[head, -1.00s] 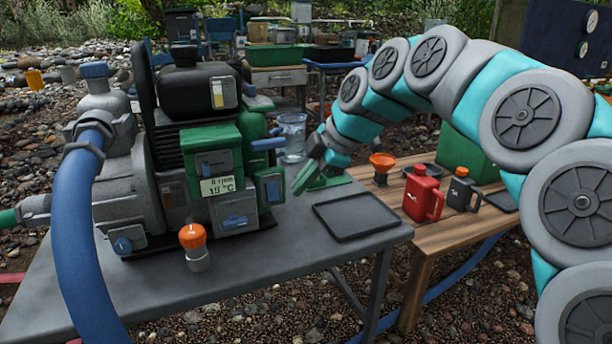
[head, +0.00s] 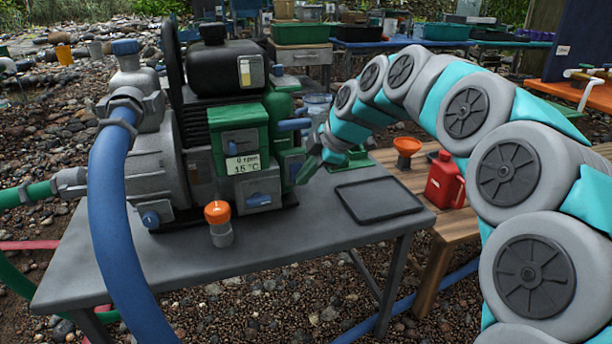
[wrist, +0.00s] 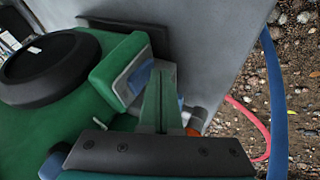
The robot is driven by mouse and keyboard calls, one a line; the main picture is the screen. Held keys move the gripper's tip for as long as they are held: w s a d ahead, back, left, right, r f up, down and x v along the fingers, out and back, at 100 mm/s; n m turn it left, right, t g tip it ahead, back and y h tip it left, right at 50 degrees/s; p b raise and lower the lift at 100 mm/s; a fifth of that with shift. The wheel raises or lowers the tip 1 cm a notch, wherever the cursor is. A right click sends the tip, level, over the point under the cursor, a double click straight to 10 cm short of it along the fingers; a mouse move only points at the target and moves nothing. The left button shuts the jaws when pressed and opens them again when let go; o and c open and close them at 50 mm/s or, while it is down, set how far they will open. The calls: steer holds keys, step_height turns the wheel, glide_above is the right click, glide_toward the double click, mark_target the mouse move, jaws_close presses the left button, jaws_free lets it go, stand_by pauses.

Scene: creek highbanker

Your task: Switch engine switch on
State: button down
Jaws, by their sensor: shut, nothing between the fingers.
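The engine-and-pump unit stands on the grey table, with a black tank (head: 217,68) and a green control box (head: 240,125). Its display (head: 243,164) reads 0 rpm and 15 °C. Blue controls show on the unit: a lever (head: 293,124) at the right side and a blue piece on a low grey panel (head: 258,199). I cannot tell which is the engine switch. My gripper (head: 306,172) is shut and empty, at the unit's right side. In the wrist view its green fingers (wrist: 159,98) overlap a green housing with a blue part (wrist: 140,77); contact is unclear.
A black tray (head: 384,200) lies right on the grey table (head: 270,260). A wooden bench with a red jug (head: 445,182) and orange funnel (head: 407,148) is beyond. A blue hose (head: 120,240) hangs left.

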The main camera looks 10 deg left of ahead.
steer(key=shift+f, duration=0.15)
steer(key=shift+w+b, duration=0.15)
steer(key=shift+b, duration=0.6)
steer(key=shift+a, duration=0.1)
steer(key=shift+r+t, duration=0.3)
steer(key=shift+r, duration=0.65)
